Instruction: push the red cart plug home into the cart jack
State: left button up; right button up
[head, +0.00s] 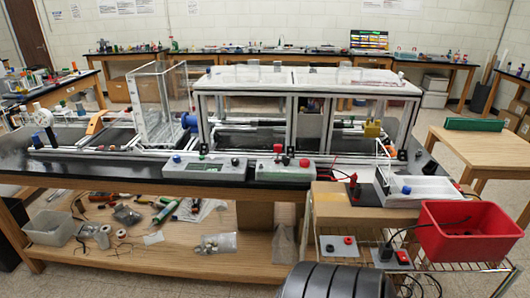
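A small red plug-like piece (353,178) stands above a black part on the wooden box at the cart's left end; a thin red wire runs to it from the bench. On the cart's shelf, a pale plate (338,256) carries a dark round piece (328,248) and a red one (348,241). Beside it, a grey plate carries a black piece (386,252) with a black cable and a red piece (403,256). I cannot tell which of these is the cart plug or cart jack, or how deep any plug sits. Neither gripper is in view.
The extrusion frame (292,108) stands on the black bench top. Grey control boxes (206,168) line its front edge. A red bin (466,238) stands on the wire cart at right. A wooden table (478,145) is further right. Loose parts cover the lower shelf.

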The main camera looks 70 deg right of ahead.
aim_at(352, 184)
jog(key=i+z, duration=0.45)
jog(key=i+j+z, duration=0.2)
jog(key=i+z, duration=0.3)
jog(key=i+j+z, duration=0.25)
jog(key=z, duration=0.2)
jog(key=i+z, duration=0.15)
jog(key=z, duration=0.35)
jog(key=i+j+z, duration=0.1)
jog(key=z, duration=0.4)
jog(key=i+j+z, duration=0.15)
jog(key=z, duration=0.35)
jog(key=i+j+z, duration=0.2)
jog(key=z, duration=0.3)
jog(key=i+j+z, duration=0.15)
jog(key=z, duration=0.25)
jog(key=i+j+z, duration=0.2)
jog(key=z, duration=0.2)
jog(key=i+j+z, duration=0.1)
jog(key=j+z, duration=0.3)
jog(key=i+j+z, duration=0.1)
jog(key=z, duration=0.3)
jog(key=j, duration=0.1)
